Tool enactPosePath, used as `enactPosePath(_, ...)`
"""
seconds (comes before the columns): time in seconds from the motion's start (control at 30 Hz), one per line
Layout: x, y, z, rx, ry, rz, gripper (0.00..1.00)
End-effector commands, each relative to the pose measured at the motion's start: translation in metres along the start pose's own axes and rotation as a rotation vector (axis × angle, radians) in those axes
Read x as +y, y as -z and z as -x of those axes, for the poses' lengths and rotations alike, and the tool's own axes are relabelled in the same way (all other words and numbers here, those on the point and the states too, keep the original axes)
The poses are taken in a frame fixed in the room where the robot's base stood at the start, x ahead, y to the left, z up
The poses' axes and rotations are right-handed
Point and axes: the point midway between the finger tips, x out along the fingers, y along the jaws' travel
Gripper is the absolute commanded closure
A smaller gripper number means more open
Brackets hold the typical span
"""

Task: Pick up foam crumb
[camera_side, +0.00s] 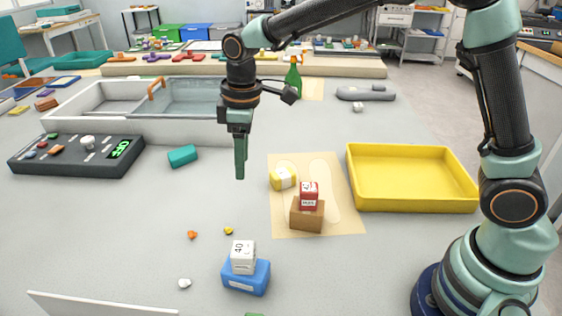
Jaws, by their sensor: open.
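Three small crumb-like bits lie on the grey table in the front left: an orange bit (192,235), a yellow bit (228,231) and a whitish bit (184,283). I cannot tell which of them is the foam crumb. My gripper (240,176) points straight down above the table, behind and above the yellow bit and apart from it. Its fingers are seen edge-on and overlap, so the gap between them is hidden. Nothing shows between the fingertips.
A blue block with a white cube (243,257) stands at the front. A brown block with a red cube (309,195) and a yellow piece (283,178) sit on a beige sheet (347,222). A yellow tray (414,205), a teal block (183,156) and a dark control box (75,155) surround open table.

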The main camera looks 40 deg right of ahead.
Motion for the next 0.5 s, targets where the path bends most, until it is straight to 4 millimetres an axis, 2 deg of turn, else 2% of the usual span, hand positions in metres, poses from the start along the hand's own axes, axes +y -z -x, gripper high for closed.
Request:
enactPosePath(0.03,-0.005,0.009,-0.014,-0.022,0.013,0.041,0.43)
enactPosePath(0.2,-0.017,0.028,-0.043,-0.06,0.038,0.138,0.43)
enactPosePath(0.37,-0.021,0.033,-0.056,-0.072,0.047,0.17,0.43)
enactPosePath(0.5,-0.022,0.031,-0.075,-0.076,0.049,0.171,0.43)
